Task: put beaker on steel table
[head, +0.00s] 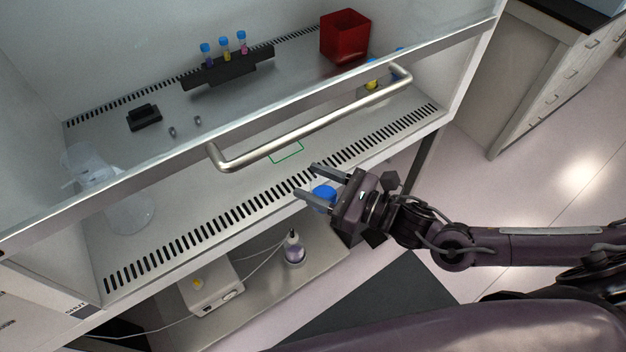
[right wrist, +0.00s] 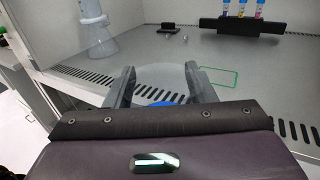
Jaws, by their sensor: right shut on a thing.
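My right gripper (head: 307,180) is shut on the beaker (head: 323,194), in front of the hood's slotted front edge. The beaker is seen from above as a blue round patch between the fingers. In the right wrist view, the beaker (right wrist: 160,74) is a clear, rounded shape with some blue at its near side, between the two fingers. The steel table (head: 228,187) is the grey work surface inside the hood. A green outlined rectangle (head: 286,152) marks it; this also shows in the right wrist view (right wrist: 218,77). My left gripper is not in view.
A glass sash with a steel handle (head: 310,126) hangs over the work surface. A clear flask (head: 130,213) stands at the left. A black rack (head: 228,68) with capped tubes and a red box (head: 345,37) stand behind. A white device (head: 211,285) and bottle (head: 294,250) sit below.

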